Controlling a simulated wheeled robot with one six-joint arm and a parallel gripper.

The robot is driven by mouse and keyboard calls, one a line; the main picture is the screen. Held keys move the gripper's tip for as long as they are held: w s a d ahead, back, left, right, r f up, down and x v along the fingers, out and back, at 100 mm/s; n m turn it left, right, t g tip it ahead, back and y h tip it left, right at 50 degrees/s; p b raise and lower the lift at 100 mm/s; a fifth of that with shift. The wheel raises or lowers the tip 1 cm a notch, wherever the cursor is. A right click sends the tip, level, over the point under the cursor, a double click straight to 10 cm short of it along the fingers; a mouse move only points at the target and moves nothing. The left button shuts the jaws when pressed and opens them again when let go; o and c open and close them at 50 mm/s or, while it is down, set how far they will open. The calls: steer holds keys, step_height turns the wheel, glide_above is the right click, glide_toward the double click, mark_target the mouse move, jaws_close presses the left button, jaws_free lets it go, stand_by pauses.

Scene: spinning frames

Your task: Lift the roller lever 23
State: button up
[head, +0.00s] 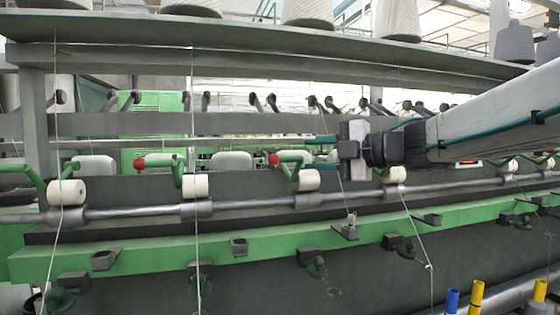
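Several green roller levers with white rollers sit in a row along a grey rod. One has its roller (308,180) and red-tipped green lever (291,158) just left of and below my gripper. Another roller (395,174) shows below my wrist, its lever mostly hidden by my arm. Two more rollers, (195,185) and (67,192), are further left. No number is readable, so I cannot tell which lever is 23. My gripper (340,146) reaches in from the right, above the row, with no lever visibly held. Its finger gap is unclear.
The grey rod (250,207) and green rail (150,252) run across in front. Thin yarns hang from cones (398,20) on the upper shelf (250,35), passing close to the rollers. Blue and yellow tubes (476,293) stand at the lower right.

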mark_target(293, 158)
steer(key=shift+s+a+f+n+g, duration=0.2)
steer(key=shift+a+f+n+g, duration=0.1)
steer(key=shift+a+n+g, duration=0.45)
steer(key=x, duration=0.7)
steer(key=shift+a+r, duration=0.1)
steer(key=shift+a, duration=0.05)
jaws_close()
